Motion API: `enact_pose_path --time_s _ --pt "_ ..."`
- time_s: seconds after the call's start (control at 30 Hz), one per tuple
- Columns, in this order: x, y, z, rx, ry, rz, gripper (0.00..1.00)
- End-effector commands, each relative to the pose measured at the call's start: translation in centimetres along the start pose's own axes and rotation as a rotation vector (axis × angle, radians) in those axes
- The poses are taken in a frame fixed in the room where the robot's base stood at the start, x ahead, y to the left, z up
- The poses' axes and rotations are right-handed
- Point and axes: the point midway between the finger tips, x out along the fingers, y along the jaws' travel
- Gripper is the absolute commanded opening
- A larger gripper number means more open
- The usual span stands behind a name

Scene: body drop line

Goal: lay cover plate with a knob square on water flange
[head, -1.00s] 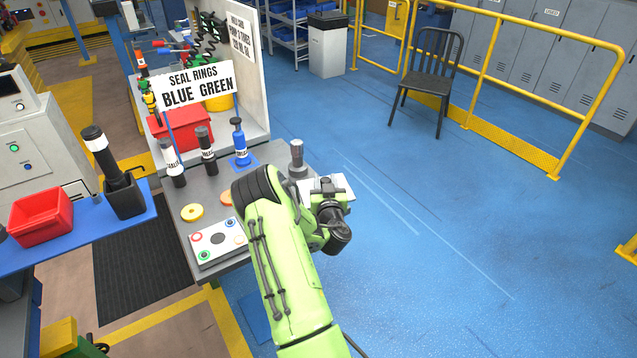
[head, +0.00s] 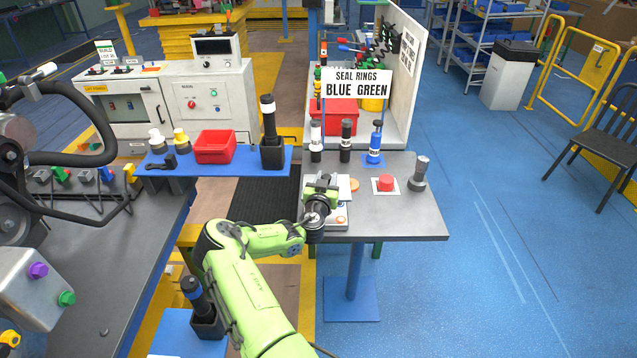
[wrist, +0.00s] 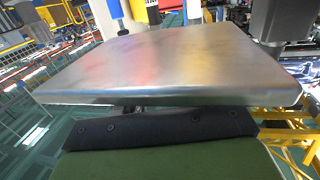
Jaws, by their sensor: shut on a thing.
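My gripper (head: 322,192) is shut on the cover plate, a pale flat square (head: 344,188) in the head view. It holds the plate over the left part of the small grey table. In the wrist view the plate (wrist: 175,68) is broad, bare metal, and fills the middle above the dark jaw. Its knob does not show. A white panel with coloured rings (head: 341,221) lies below and in front of my gripper, mostly hidden by it. I cannot tell which thing is the water flange; no label for it is readable.
An orange disc (head: 353,185) lies beside the plate. A blue shelf (head: 215,165) with a red bin (head: 215,148) stands left.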

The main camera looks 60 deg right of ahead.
Motion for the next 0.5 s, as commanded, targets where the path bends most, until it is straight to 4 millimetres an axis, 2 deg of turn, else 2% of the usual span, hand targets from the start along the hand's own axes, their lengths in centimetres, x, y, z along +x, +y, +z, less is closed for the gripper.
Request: enact_pose_path --time_s 0.43,0.5 --pt "0.05 0.16 0.01 0.002 0.004 0.004 0.00" --pt "0.07 0.17 0.74 0.000 0.003 0.003 0.00"
